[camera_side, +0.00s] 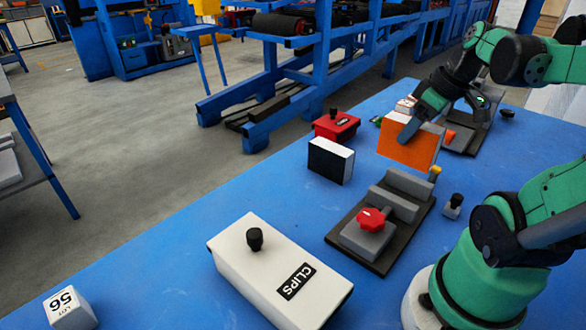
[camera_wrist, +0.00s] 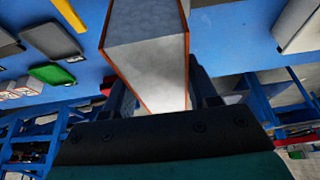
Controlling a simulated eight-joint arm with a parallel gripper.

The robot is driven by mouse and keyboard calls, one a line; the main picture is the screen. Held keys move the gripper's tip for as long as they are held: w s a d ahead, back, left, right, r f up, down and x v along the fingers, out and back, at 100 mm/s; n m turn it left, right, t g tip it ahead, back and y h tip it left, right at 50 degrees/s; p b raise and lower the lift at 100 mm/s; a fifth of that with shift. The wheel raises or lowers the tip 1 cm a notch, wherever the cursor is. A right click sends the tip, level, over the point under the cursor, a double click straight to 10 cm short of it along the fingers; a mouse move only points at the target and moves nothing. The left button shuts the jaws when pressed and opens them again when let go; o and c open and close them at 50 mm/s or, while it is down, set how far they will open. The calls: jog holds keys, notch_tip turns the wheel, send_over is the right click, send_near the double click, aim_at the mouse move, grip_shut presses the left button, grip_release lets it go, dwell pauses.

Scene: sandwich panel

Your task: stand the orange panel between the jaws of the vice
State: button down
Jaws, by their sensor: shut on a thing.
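The orange panel (camera_side: 407,152) has orange faces and a pale core that shows along its top edge. My gripper (camera_side: 412,125) is shut on it from above, behind the vice in the side view. In the wrist view the panel's pale core (camera_wrist: 150,62) with thin orange edges sits between the fingers of my gripper (camera_wrist: 163,95). The vice (camera_side: 340,240) has grey jaws on a dark base and a red knob at its near end. Its jaws look empty, with a gap between them. I cannot tell the panel's exact height above the table.
A black-and-white block (camera_side: 330,161) and a red box (camera_side: 336,125) stand left of the panel. A white CLIPS box (camera_side: 278,270) lies in front, with a LOT 56 block (camera_side: 70,308) at the near left. A small black-knobbed piece (camera_side: 453,206) stands right of the vice.

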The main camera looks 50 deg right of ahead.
aim_at(409, 165)
jog(key=shift+s+f, duration=0.5)
jog(key=shift+s, duration=0.05)
jog(key=shift+f, duration=2.35)
jog(key=shift+f, duration=0.8)
jog(key=shift+f, duration=0.2)
jog(key=shift+f, duration=0.55)
jog(key=shift+f, duration=0.45)
